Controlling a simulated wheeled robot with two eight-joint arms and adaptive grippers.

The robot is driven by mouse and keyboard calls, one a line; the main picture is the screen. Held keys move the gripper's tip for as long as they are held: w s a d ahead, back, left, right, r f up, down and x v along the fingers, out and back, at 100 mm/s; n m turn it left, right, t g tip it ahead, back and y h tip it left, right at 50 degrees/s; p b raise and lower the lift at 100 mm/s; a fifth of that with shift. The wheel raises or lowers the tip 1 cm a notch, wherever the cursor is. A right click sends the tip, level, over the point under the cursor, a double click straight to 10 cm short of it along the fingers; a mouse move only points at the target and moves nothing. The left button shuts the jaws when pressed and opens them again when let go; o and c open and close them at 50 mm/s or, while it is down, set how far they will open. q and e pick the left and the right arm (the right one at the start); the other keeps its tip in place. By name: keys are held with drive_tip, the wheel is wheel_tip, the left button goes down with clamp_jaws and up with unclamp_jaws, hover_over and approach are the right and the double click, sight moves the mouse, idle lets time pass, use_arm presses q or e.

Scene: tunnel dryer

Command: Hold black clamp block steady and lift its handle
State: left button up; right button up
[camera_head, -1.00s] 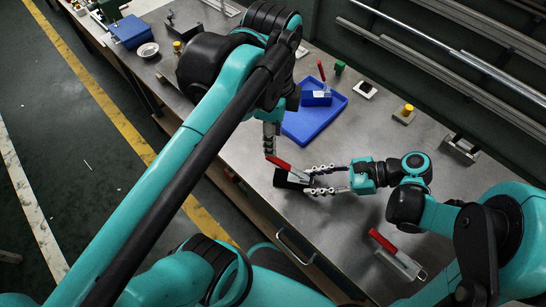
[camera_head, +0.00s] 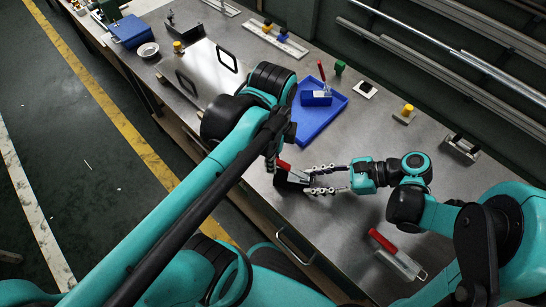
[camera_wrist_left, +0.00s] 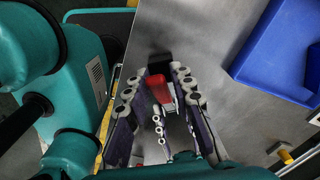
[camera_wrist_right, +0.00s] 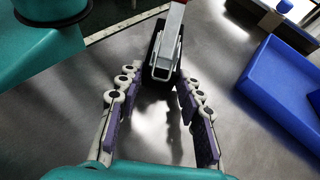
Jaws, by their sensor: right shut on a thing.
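The black clamp block (camera_head: 293,178) with its red handle (camera_head: 284,166) is near the table's front edge. My right gripper (camera_head: 314,180) is shut on the block from the right. In the right wrist view, the block (camera_wrist_right: 156,62) is at the fingertips, with a metal bracket on top and the red handle (camera_wrist_right: 175,17) beyond. My left gripper (camera_head: 274,162) is at the handle's left end, mostly hidden by my arm. In the left wrist view, its open fingers (camera_wrist_left: 162,76) lie on both sides of the red handle (camera_wrist_left: 158,88). Whether they touch it is unclear.
A blue tray (camera_head: 325,122) behind holds a blue block with a red handle (camera_head: 321,80). Another red-handled clamp (camera_head: 398,254) lies in front at right. Small blocks and fixtures line the back. The table is clear around the clamp block.

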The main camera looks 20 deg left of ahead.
sight(281, 162)
use_arm(q)
clamp_jaws()
drive_tip(key=shift+d+r, duration=0.15)
idle(0.4)
drive_tip(key=shift+w+d+r+g+y, duration=0.2)
drive_tip(key=shift+d+r+y, duration=0.25)
drive_tip(key=shift+y, duration=0.3)
drive_tip(key=shift+w+d+r+g+y, duration=0.1)
drive_tip(key=shift+d+r+g+y, duration=0.1)
drive_tip(key=shift+d+r+y, duration=0.4)
drive_tip(key=shift+w+d+r+g+y, duration=0.25)
drive_tip(key=shift+d+y, duration=0.3)
drive_tip(key=shift+y, duration=0.35)
drive_tip(key=shift+d+r+g+y, duration=0.15)
drive_tip(key=shift+d+r+y, duration=0.25)
drive_tip(key=shift+y, duration=0.45)
drive_tip(key=shift+d, duration=0.15)
drive_tip(key=o, duration=0.6)
unclamp_jaws()
